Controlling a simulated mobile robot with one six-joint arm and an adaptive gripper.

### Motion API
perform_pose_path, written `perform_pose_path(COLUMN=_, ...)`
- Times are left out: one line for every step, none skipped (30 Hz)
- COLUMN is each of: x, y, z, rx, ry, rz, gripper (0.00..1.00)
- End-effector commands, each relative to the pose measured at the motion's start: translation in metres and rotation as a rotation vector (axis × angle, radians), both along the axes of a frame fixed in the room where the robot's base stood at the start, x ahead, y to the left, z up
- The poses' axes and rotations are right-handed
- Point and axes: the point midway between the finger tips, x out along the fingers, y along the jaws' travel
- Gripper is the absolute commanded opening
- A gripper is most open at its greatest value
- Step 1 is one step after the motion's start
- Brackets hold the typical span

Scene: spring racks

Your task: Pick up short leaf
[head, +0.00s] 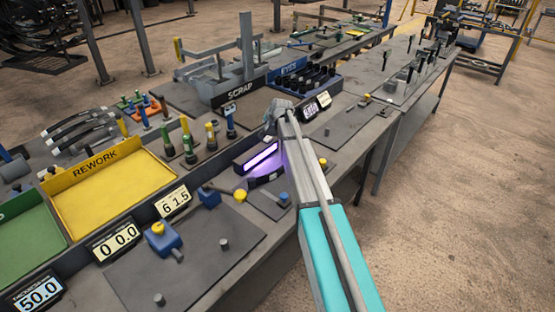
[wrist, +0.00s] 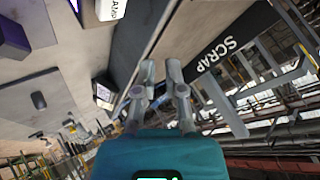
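Several curved dark-grey leaf springs (head: 80,128) lie side by side at the left of the bench in the head view, behind the yellow tray. I cannot tell which of them is the short leaf. My gripper (wrist: 162,66) shows two grey fingers with a gap between them and nothing held in the wrist view. In the head view its end (head: 277,112) is above the bench, near the scrap bin and well to the right of the leaves. My arm hides part of the bench behind it.
The yellow REWORK tray (head: 105,190) and a green tray (head: 30,238) look empty. Coloured upright tools (head: 188,140) stand between the leaves and my arm. The SCRAP bin (head: 238,92) and blue EYES bin (head: 300,82) are at the back. A lit purple lamp (head: 262,158) lies beside my arm.

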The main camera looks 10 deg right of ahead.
Motion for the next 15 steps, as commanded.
perform_pose_path(x=-0.004, y=0.001, z=-0.001, rx=-0.003, ry=0.004, rz=0.004, gripper=0.32)
perform_pose_path(x=-0.007, y=0.002, z=-0.001, rx=-0.005, ry=0.008, rz=0.006, gripper=0.37)
perform_pose_path(x=-0.011, y=0.003, z=-0.002, rx=-0.009, ry=0.015, rz=0.012, gripper=0.45)
perform_pose_path(x=-0.016, y=0.004, z=-0.003, rx=-0.014, ry=0.022, rz=0.017, gripper=0.50)
perform_pose_path(x=-0.021, y=0.005, z=-0.004, rx=-0.019, ry=0.029, rz=0.024, gripper=0.53)
perform_pose_path(x=-0.030, y=0.007, z=-0.006, rx=-0.029, ry=0.043, rz=0.035, gripper=0.53)
perform_pose_path(x=-0.038, y=0.009, z=-0.008, rx=-0.038, ry=0.053, rz=0.044, gripper=0.53)
perform_pose_path(x=-0.046, y=0.011, z=-0.009, rx=-0.046, ry=0.067, rz=0.054, gripper=0.53)
perform_pose_path(x=-0.059, y=0.013, z=-0.012, rx=-0.058, ry=0.085, rz=0.070, gripper=0.53)
perform_pose_path(x=-0.070, y=0.015, z=-0.014, rx=-0.069, ry=0.102, rz=0.082, gripper=0.53)
perform_pose_path(x=-0.081, y=0.017, z=-0.016, rx=-0.080, ry=0.119, rz=0.097, gripper=0.53)
perform_pose_path(x=-0.098, y=0.020, z=-0.020, rx=-0.097, ry=0.144, rz=0.117, gripper=0.53)
perform_pose_path(x=-0.111, y=0.023, z=-0.022, rx=-0.110, ry=0.165, rz=0.135, gripper=0.53)
perform_pose_path(x=-0.125, y=0.025, z=-0.025, rx=-0.123, ry=0.186, rz=0.151, gripper=0.53)
perform_pose_path(x=-0.144, y=0.028, z=-0.028, rx=-0.141, ry=0.215, rz=0.175, gripper=0.53)
